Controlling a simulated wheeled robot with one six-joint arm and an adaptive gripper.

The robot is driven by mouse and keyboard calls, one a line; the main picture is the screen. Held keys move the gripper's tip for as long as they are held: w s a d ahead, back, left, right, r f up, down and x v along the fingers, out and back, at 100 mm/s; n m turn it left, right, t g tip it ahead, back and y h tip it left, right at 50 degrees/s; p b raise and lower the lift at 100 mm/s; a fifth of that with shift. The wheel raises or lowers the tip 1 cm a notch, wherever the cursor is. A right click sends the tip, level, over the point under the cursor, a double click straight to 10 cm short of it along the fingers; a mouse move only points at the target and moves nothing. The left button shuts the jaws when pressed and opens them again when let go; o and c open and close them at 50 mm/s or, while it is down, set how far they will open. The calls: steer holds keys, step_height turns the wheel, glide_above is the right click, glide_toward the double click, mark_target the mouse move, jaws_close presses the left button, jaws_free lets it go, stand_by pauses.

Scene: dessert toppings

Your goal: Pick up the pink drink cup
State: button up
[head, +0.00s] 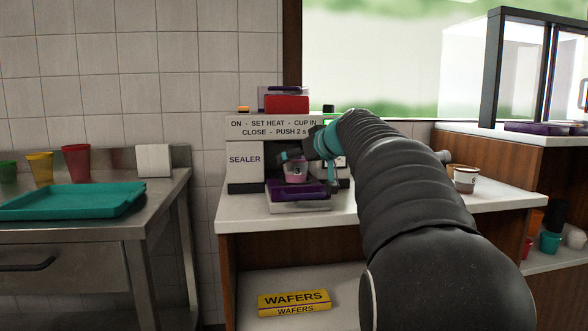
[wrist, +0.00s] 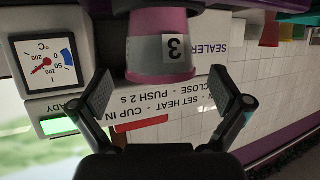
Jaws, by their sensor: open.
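The pink drink cup (head: 296,173) stands upright at the front opening of the sealer (head: 246,170), by its purple tray (head: 290,191). It carries a label with a "3". In the wrist view, which is upside down, the cup (wrist: 150,50) shows large, with its wide pink rim toward the fingers. My gripper (wrist: 170,92) is open, one finger on each side of the cup's rim end. I see no finger clearly touching it. In the head view my arm partly hides the sealer and gripper.
A red block (head: 286,104) lies on top of the sealer. At left, a teal tray (head: 75,201) and coloured cups (head: 76,163) stand on a steel table. A yellow wafers box (head: 294,302) lies on the shelf below.

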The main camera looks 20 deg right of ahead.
steer(key=shift+x, duration=1.15)
steer(key=c, duration=1.4)
steer(key=shift+r, duration=0.15)
steer(key=shift+r, duration=0.6)
step_height(320, 180, up, 3)
steer(key=shift+f+p, duration=0.1)
steer(key=shift+p, duration=0.35)
steer(key=s+d+r, duration=0.1)
steer(key=d+r, duration=0.5)
steer(key=d, duration=0.5)
steer(key=shift+s+d+r+p, duration=0.3)
steer(key=shift+s+r+p, duration=0.05)
steer(key=shift+r+p, duration=0.05)
